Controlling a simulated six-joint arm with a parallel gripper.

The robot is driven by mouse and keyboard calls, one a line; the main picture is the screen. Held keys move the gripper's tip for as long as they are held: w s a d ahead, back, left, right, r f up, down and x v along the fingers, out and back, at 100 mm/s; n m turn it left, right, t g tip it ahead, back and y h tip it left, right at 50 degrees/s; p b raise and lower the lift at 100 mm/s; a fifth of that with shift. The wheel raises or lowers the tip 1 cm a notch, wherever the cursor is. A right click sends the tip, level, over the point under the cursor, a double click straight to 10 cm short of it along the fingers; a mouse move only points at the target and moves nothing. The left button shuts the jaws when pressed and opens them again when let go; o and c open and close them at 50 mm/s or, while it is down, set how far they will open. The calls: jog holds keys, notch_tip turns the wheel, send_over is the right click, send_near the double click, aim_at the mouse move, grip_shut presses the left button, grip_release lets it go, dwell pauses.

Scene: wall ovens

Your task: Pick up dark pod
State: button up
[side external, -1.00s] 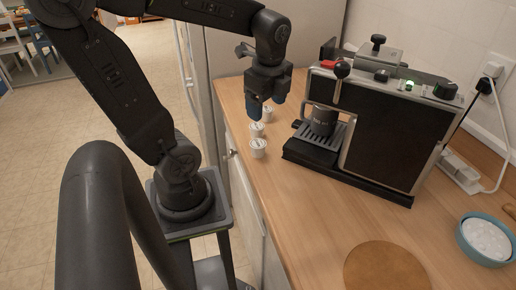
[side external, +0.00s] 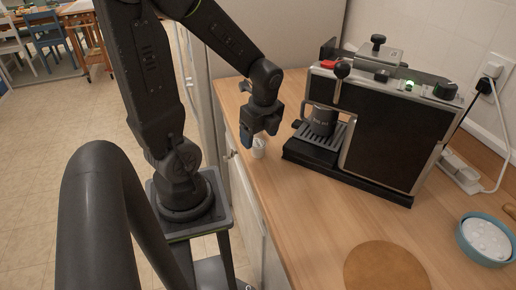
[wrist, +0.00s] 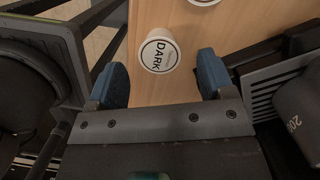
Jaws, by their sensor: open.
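The dark pod (wrist: 160,52) is a small white pod with "DARK" printed on its lid. In the wrist view it lies on the wooden counter, just beyond and between the fingertips, with clear space on both sides. My gripper (wrist: 162,78) is open and empty, with its blue fingers spread. In the side external view my gripper (side external: 260,138) points down low over the counter's left part. One white pod (side external: 260,152) shows just below it there; I cannot tell if it is the dark one. Other pods are hidden behind the gripper in that view.
Another white pod (wrist: 204,2) is cut off at the top of the wrist view. A coffee machine (side external: 385,130) with a dark cup (side external: 319,122) on its tray stands close to the right. A round board (side external: 386,268) and a blue bowl (side external: 486,240) are nearer the camera.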

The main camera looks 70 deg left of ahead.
aim_at(258, 143)
jog(key=shift+s+a+f, duration=0.1)
jog(key=shift+a+f, duration=0.05)
jog(key=shift+f, duration=1.65)
jog(key=shift+c, duration=0.4)
jog(key=c, duration=0.9)
